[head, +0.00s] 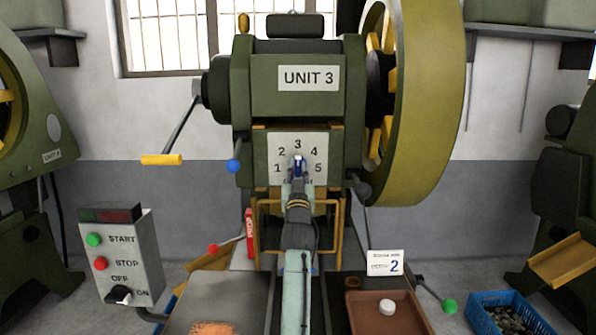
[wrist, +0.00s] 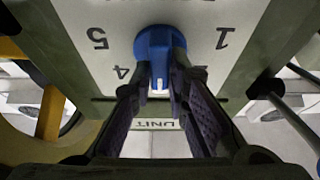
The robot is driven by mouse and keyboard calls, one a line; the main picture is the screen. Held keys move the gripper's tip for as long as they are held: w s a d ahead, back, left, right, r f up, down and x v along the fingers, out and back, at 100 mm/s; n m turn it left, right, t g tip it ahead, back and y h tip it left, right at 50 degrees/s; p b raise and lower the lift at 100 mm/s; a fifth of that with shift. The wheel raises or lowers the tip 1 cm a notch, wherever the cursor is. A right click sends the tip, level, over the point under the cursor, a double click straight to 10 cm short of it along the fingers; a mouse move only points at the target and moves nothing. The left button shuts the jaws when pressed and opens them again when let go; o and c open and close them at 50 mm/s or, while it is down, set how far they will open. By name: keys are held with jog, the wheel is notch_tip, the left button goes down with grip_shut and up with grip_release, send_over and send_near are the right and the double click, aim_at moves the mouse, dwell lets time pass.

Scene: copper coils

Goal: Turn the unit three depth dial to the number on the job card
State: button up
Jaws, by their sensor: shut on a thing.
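The depth dial is a blue knob (head: 298,164) on the white number plate (head: 316,145) of the green UNIT 3 press. The plate reads 1 to 5 in an arc, with 3 at the top. My gripper (head: 298,181) reaches the dial from below and hides its lower part. In the wrist view, turned upside down, my gripper (wrist: 161,78) is shut on the blue dial (wrist: 154,45), one finger on each side. The dial's white mark points towards the 3, which the fingers hide there. The job card (head: 378,256) shows a large blue 2.
A control box (head: 124,257) with START, STOP and an OFF/ON switch stands at the left. A yellow-handled crank (head: 162,160) and a large flywheel (head: 427,100) flank the press. A brown tray (head: 372,322) and a blue crate (head: 537,320) are at the lower right.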

grip_shut()
jog(key=shift+d+f+n+b, duration=0.1)
jog(key=shift+n+b, duration=0.35)
jog(key=shift+n, duration=0.05)
jog(key=shift+d+n+y+b, duration=0.1)
jog(key=shift+n+y+b, duration=0.55)
jog(key=shift+n, duration=0.15)
jog(key=n+y+b, duration=0.1)
jog(key=n+b, duration=0.1)
jog(key=n, duration=0.1)
jog(key=shift+n+y, duration=0.3)
jog(key=shift+y, duration=0.05)
jog(key=n+g+y+b, duration=0.1)
jog(key=n+y, duration=0.1)
jog(key=n, duration=0.2)
jog(key=shift+n+g+y, duration=0.6)
jog(key=shift+n+g, duration=0.1)
jog(key=shift+n, duration=1)
